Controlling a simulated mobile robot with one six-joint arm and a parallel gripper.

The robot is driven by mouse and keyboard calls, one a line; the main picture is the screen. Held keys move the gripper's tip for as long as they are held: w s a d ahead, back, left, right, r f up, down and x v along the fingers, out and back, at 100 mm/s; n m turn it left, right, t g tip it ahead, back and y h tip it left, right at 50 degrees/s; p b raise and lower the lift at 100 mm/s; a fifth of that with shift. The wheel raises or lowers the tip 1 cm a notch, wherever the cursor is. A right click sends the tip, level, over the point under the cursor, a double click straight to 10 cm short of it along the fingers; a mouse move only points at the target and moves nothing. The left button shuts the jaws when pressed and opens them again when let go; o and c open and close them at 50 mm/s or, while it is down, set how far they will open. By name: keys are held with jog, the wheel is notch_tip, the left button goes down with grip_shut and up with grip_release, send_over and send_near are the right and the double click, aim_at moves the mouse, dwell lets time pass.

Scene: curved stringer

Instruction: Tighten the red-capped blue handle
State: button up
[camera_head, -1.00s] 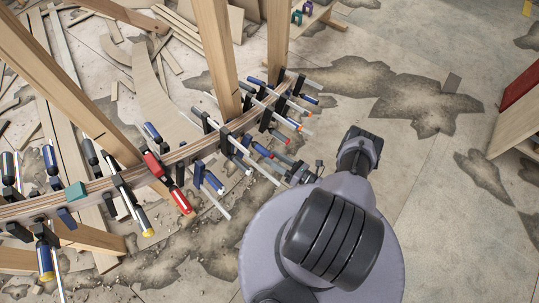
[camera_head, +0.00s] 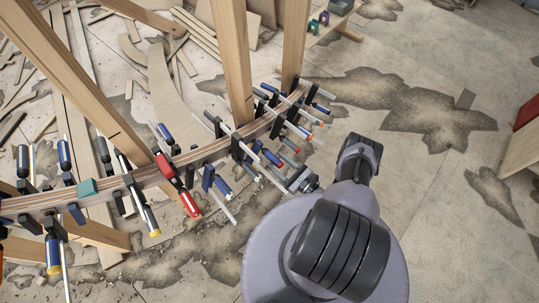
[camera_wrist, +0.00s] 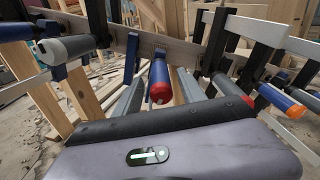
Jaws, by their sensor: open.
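In the wrist view, the red-capped blue handle (camera_wrist: 160,82) hangs from a clamp on the curved stringer, with its red end toward me. My gripper (camera_wrist: 157,96) is open, with one grey finger at each side of the handle and a visible gap on both sides. It does not appear to touch the handle. In the head view, my gripper (camera_head: 302,181) is beside the outer side of the curved stringer (camera_head: 205,153), close to a cluster of clamps. A blue handle with a red end (camera_head: 272,158) shows there, just up and left of my gripper.
Several other clamps crowd the stringer, including a grey-ended one (camera_wrist: 68,48) at left and an orange-ended blue one (camera_wrist: 280,100) at right in the wrist view. Wooden posts (camera_head: 233,65) rise behind.

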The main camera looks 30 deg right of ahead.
aim_at(270, 156)
jog(key=x, duration=0.4)
jog(key=shift+w+a+b, duration=0.15)
jog(key=shift+w+b, duration=0.15)
jog(key=shift+w, duration=0.1)
grip_shut()
